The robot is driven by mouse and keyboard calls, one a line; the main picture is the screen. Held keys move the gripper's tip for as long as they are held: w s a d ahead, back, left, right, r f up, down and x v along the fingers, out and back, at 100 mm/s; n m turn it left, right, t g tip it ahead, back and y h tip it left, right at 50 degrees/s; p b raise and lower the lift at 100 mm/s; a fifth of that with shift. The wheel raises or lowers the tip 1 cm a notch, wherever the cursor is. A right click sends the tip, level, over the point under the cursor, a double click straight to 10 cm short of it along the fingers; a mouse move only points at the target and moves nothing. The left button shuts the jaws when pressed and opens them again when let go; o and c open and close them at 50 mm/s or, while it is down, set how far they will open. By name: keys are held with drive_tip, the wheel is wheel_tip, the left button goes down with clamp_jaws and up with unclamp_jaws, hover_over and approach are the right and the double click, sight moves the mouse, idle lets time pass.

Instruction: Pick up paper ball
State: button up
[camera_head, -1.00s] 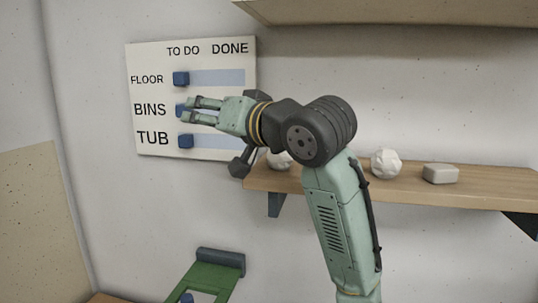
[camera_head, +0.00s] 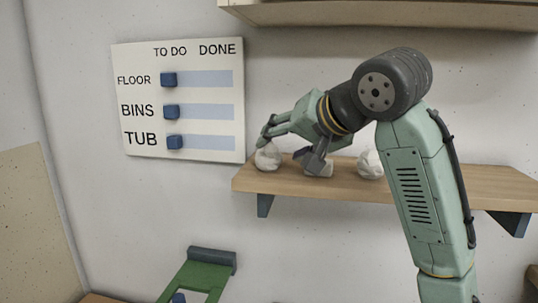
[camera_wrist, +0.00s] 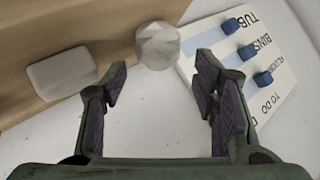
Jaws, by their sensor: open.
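A pale, crumpled paper ball (camera_head: 268,158) sits at the left end of the wooden shelf (camera_head: 350,187). In the wrist view the paper ball (camera_wrist: 157,46) appears just beyond the fingertips, in line with the gap between them. My gripper (camera_head: 265,138) is open and empty, reaching down from the upper right to the ball's top edge in the head view. Its two spread fingers (camera_wrist: 160,75) show purple pads. I cannot tell whether a finger touches the ball. A second crumpled ball (camera_head: 370,164) lies farther right, partly hidden by my arm.
A pale rounded block (camera_wrist: 62,73) lies on the shelf beside the first ball. A wall board (camera_head: 200,100) with blue sliders hangs left of the shelf. An upper shelf (camera_head: 400,14) overhangs above. A green object (camera_head: 205,275) stands lower left.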

sight(277, 149)
drive_tip(key=p+x, duration=0.1)
drive_tip(key=x, duration=0.3)
drive_tip(key=shift+w+f, duration=0.15)
drive_tip(key=shift+w, duration=0.05)
drive_tip(key=c, duration=0.5)
drive_tip(key=shift+c, duration=0.2)
